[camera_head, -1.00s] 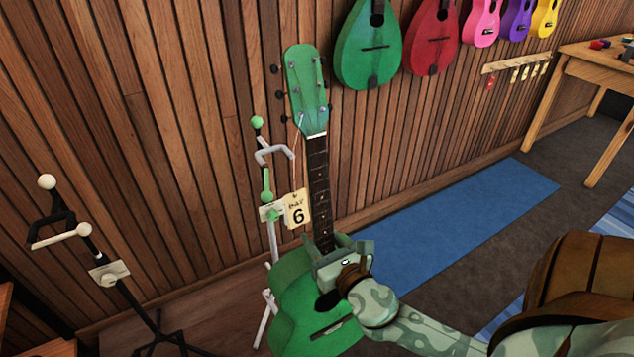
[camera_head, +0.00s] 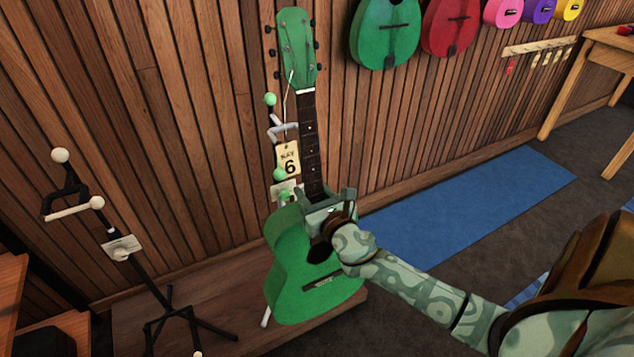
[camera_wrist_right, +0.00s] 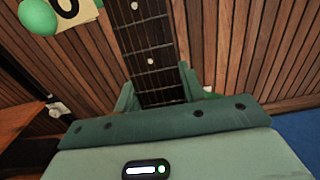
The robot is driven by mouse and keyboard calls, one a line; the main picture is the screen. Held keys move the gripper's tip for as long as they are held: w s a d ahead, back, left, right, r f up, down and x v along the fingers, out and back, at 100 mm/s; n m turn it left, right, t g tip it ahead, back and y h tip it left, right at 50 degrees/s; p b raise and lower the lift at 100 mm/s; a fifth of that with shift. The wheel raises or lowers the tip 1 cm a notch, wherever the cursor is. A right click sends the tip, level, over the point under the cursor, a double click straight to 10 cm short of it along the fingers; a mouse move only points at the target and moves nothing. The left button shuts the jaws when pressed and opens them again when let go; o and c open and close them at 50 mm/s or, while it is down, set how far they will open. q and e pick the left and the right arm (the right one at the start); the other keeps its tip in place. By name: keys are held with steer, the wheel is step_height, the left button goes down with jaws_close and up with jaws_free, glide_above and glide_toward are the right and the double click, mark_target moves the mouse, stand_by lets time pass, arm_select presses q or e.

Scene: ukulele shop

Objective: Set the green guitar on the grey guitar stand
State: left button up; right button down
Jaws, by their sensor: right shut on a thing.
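The green guitar (camera_head: 292,262) is upright in the head view, in front of the grey guitar stand (camera_head: 284,130). My right gripper (camera_head: 325,200) is shut on the guitar's neck, just above the body. In the right wrist view the dark fretted neck (camera_wrist_right: 147,50) passes between the fingers of my right gripper (camera_wrist_right: 158,90). The stand has green knobs and a pale yoke beside the neck. The guitar's body hides most of the stand's lower part, and I cannot tell whether they touch. My left gripper is not in view.
A black stand (camera_head: 140,270) with white knobs stands to the left. Green (camera_head: 386,35) and red (camera_head: 450,25) instruments hang on the wooden wall. A blue mat (camera_head: 470,210) lies on the floor at right, with a wooden table (camera_head: 590,70) beyond it.

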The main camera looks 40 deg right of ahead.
steer(key=x, duration=0.3)
steer(key=shift+w+r+b, duration=0.1)
steer(key=shift+w+b, duration=0.05)
steer(key=shift+b, duration=0.2)
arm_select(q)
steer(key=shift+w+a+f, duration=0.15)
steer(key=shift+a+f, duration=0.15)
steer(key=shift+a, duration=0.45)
arm_select(e)
steer(key=shift+w+d, duration=0.2)
steer(key=shift+w, duration=0.35)
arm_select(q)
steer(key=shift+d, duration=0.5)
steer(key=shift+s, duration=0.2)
arm_select(e)
steer(key=shift+w, duration=0.15)
